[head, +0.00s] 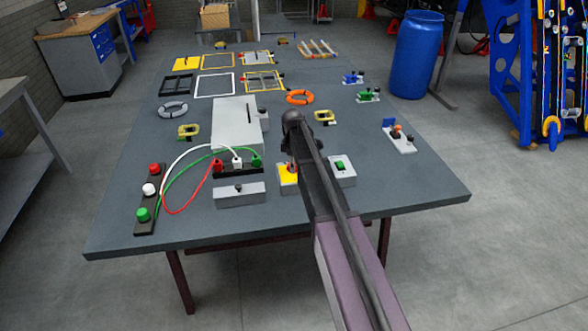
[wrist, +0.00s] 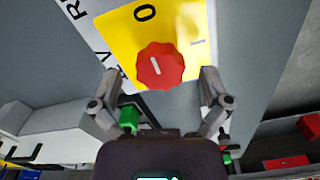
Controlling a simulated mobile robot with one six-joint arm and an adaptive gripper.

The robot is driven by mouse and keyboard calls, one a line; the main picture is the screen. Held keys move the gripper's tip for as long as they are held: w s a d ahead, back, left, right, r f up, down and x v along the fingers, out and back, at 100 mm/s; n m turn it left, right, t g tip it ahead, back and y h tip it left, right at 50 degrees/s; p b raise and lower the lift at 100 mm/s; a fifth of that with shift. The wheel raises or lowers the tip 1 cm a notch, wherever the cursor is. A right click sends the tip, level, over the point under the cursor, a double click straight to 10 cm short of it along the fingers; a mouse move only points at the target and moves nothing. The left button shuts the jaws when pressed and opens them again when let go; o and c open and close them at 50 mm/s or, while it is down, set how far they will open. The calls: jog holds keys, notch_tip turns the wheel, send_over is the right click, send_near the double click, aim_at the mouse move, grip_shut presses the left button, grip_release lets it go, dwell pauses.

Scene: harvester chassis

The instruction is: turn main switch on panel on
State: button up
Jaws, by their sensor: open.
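The main switch is a red knob (wrist: 160,66) on a yellow plate (wrist: 118,24) in the wrist view. The plate bears a black "O" and a pale "I" mark. A short white line shows on the knob's face, but I cannot tell which mark it points to. My gripper (wrist: 158,78) is open, with one finger on each side of the knob and gaps visible between fingers and knob. In the head view the yellow switch panel (head: 288,181) sits near the table's front edge, with its knob partly hidden by my arm.
A grey box with a green switch (head: 342,171) stands just right of the panel. A grey box (head: 240,194) and a socket block with cables (head: 238,170) stand to the left. A tall grey box (head: 235,122) is behind them. The table's right front (head: 425,185) is clear.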

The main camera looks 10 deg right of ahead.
jog(key=shift+f, duration=0.25)
jog(key=shift+c, duration=0.3)
jog(key=c, duration=1.1)
jog(key=shift+d, duration=0.1)
